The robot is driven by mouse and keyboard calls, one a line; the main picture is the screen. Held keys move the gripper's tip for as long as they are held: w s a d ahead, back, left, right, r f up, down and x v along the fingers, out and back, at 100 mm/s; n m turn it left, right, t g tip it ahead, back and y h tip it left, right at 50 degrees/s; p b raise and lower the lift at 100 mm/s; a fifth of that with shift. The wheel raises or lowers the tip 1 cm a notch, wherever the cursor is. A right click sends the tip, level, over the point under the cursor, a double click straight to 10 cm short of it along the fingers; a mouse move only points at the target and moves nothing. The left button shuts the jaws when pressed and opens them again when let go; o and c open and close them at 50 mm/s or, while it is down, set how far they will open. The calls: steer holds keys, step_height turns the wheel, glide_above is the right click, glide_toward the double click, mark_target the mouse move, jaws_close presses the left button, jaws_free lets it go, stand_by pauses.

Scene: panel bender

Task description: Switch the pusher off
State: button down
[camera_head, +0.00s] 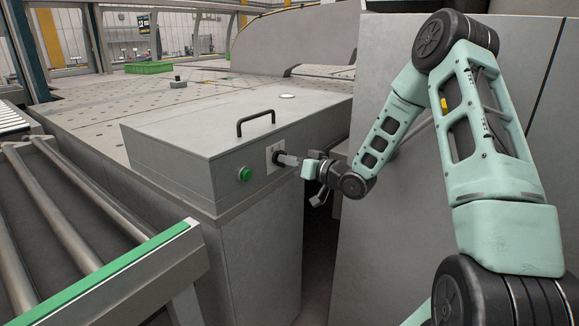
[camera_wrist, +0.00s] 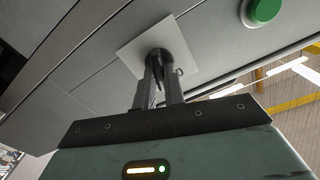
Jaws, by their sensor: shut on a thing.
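A dark rotary switch knob (camera_wrist: 158,55) sits on a pale square plate (camera_head: 271,158) on the front of a grey cabinet (camera_head: 245,215). The plate also shows in the wrist view (camera_wrist: 182,48). My gripper (camera_head: 281,158) reaches the knob from the right in the head view. In the wrist view both fingers (camera_wrist: 159,68) are close together and shut on the knob. The fingers hide part of the knob, so I cannot tell which way it is turned. A green round button (camera_head: 245,174) is left of the plate; it also shows in the wrist view (camera_wrist: 263,11).
A black handle (camera_head: 256,122) stands on the cabinet lid. A roller conveyor with a green edge (camera_head: 105,272) is at the left. A tall grey panel (camera_head: 375,100) rises behind my arm. A perforated table (camera_head: 95,112) lies behind the cabinet.

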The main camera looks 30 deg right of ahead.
steer(key=n+b, duration=0.9)
steer(key=b, duration=0.2)
steer(key=shift+a+f, duration=0.1)
steer(key=shift+f, duration=0.05)
steer(key=shift+n, duration=0.4)
steer(key=c, duration=1.5)
jaws_free()
steer(key=shift+s, duration=0.1)
steer(key=b+v, duration=0.1)
steer(key=v, duration=1.6)
steer(key=shift+s, duration=0.15)
steer(key=shift+r, duration=0.2)
